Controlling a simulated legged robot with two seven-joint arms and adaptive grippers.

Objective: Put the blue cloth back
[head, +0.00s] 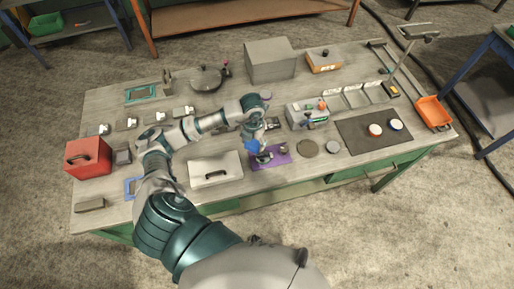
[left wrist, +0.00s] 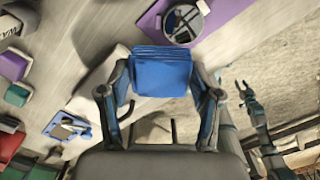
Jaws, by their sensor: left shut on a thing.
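My left gripper (head: 256,143) is above the purple mat (head: 284,158) near the front of the bench. It is shut on the blue cloth (head: 252,147). In the left wrist view the cloth (left wrist: 160,72) is a folded, layered blue block between the two fingers, clear of the bench. The purple mat (left wrist: 225,15) lies beyond it, with a round dark-and-silver thing (left wrist: 184,24) on it. My right gripper (left wrist: 245,93) shows small at the right of the left wrist view, fingers apart and empty. It is outside the head view.
A white box with a dark handle (head: 215,170) is left of the mat. A grey box with coloured knobs (head: 306,114) stands behind it, and a dark mat with two round pieces (head: 375,146) lies right. A red box (head: 88,158) and a blue-edged item (head: 131,188) are left.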

